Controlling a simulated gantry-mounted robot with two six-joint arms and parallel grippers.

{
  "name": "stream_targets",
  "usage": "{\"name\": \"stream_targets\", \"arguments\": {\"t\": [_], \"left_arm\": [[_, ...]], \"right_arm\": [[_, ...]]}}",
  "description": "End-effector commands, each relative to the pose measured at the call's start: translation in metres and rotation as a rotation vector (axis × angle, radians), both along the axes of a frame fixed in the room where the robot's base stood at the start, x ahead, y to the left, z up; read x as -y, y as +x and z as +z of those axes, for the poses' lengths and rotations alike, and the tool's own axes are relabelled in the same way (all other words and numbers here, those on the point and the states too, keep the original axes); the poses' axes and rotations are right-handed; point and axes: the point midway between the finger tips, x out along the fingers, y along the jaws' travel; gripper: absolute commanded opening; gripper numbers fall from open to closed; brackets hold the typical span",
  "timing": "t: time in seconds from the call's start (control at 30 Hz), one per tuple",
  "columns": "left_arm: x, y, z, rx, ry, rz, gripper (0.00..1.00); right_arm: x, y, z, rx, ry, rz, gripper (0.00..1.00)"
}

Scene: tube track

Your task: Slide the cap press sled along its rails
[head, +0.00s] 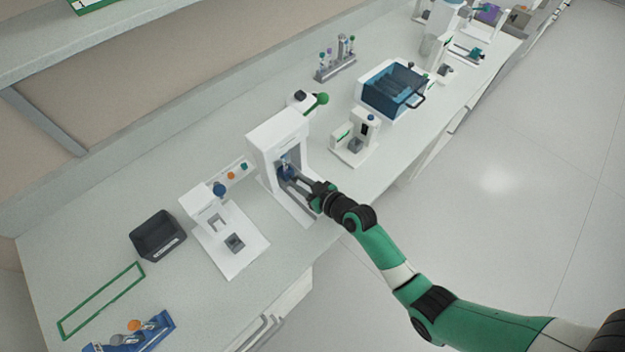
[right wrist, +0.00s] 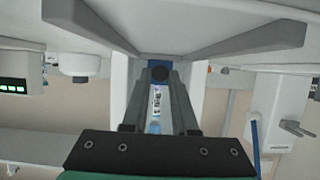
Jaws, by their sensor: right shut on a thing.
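The white cap press (head: 272,138) stands on the bench, with an open bay facing the front edge. Its blue sled (head: 285,173) sits in the mouth of the bay, at the inner end of the pale rails (head: 293,201). My right gripper (head: 293,179) reaches in from the front and is shut on a part of the sled. In the right wrist view the two fingertips (right wrist: 159,76) close around a dark round knob in front of a blue block (right wrist: 157,64). A small tube (right wrist: 156,100) shows between the fingers. My left gripper is not in view.
A white device (head: 223,235) stands left of the press, and another white device (head: 355,139) stands to its right. The floor in front is clear.

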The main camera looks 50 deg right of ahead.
Motion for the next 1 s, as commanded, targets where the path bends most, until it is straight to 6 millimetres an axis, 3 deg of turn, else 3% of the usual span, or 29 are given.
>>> {"name": "stream_targets", "arguments": {"t": [0.4, 0.43, 0.6, 0.87, 1.0], "left_arm": [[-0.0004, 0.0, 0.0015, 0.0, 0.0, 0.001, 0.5], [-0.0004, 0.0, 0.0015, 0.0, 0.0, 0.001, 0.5], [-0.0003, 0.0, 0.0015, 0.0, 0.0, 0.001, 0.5], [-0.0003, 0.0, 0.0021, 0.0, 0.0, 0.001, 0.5], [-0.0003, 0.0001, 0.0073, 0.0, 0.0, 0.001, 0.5]], "right_arm": [[-0.0071, 0.004, -0.0022, -0.001, -0.004, 0.0, 0.0], [-0.0072, 0.0041, -0.0024, -0.001, -0.004, 0.0, 0.28], [-0.0074, 0.0043, -0.0014, 0.001, -0.003, 0.0, 0.56], [-0.0078, 0.0042, 0.0001, 0.004, -0.003, 0.0, 0.56], [-0.0077, -0.0054, 0.0051, 0.004, -0.002, 0.0, 0.56]]}}
